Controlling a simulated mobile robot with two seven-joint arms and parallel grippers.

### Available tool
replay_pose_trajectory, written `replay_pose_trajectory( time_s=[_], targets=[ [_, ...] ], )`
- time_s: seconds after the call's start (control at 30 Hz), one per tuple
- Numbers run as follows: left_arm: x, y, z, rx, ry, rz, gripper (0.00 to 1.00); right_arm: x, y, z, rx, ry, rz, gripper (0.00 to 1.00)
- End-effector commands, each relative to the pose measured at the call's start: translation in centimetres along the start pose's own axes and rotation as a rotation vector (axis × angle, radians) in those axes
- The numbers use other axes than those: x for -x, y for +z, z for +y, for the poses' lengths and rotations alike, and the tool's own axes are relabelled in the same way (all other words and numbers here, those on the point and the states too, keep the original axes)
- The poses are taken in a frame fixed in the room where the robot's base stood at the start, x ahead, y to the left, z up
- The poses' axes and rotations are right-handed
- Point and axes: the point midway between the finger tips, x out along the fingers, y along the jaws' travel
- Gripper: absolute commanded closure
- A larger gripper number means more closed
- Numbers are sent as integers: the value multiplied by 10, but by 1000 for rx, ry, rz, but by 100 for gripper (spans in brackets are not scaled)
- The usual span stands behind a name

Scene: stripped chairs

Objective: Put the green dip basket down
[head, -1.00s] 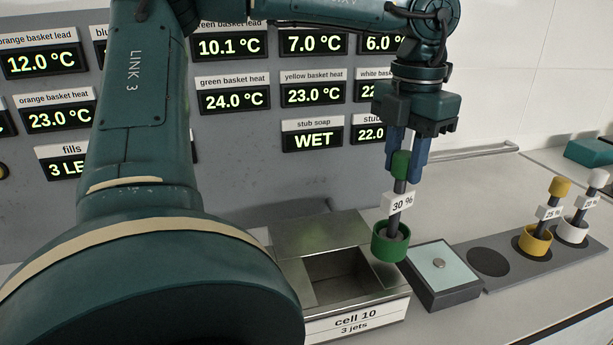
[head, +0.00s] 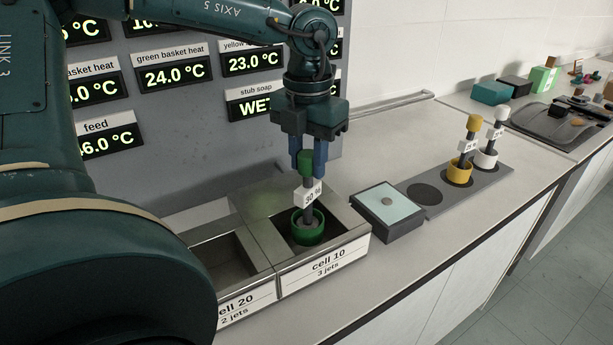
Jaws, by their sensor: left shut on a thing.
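The green dip basket (head: 307,234) has a round green cup, a dark stem with a "30 %" tag and a green knob on top. My left gripper (head: 308,166) points down and is shut on the knob. The basket hangs upright in the opening of the metal tank labelled cell 10 (head: 333,260). Whether its underside touches the tank floor cannot be told. My right gripper is not in view.
The cell 20 tank (head: 234,297) adjoins on the left. A grey box with a pale top pad (head: 388,205) stands right of cell 10. Beyond it, a dark rack (head: 476,190) holds the yellow basket (head: 460,170) and white basket (head: 485,158), with one empty round spot (head: 424,196).

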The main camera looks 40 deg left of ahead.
Motion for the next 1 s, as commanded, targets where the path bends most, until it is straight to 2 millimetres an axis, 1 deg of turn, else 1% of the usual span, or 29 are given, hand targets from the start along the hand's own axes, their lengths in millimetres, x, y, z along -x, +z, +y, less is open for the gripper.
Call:
replay_pose_trajectory(
  time_s=[0.13, 0.3, 0.37, 0.57, 0.7, 0.73, 0.97, 1.0],
  targets=[
    [-12, 0, 0, 0, -1, 1, 100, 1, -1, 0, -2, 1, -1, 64],
    [-35, 0, 0, -1, -1, 2, 100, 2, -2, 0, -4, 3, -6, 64],
    [-39, 0, 0, -1, -1, -1, 100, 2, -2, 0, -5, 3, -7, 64],
    [-39, 0, 0, 0, -1, -3, 100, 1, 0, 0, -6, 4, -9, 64],
    [-45, 0, 0, 0, -1, -3, 100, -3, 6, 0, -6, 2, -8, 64],
    [-43, 0, 0, 0, 0, -2, 68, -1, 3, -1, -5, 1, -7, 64],
    [-42, 0, 0, 0, -1, -1, 49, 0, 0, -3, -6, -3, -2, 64],
    [-42, 0, 0, 0, -1, -1, 48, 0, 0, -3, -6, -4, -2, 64]
  ],
)
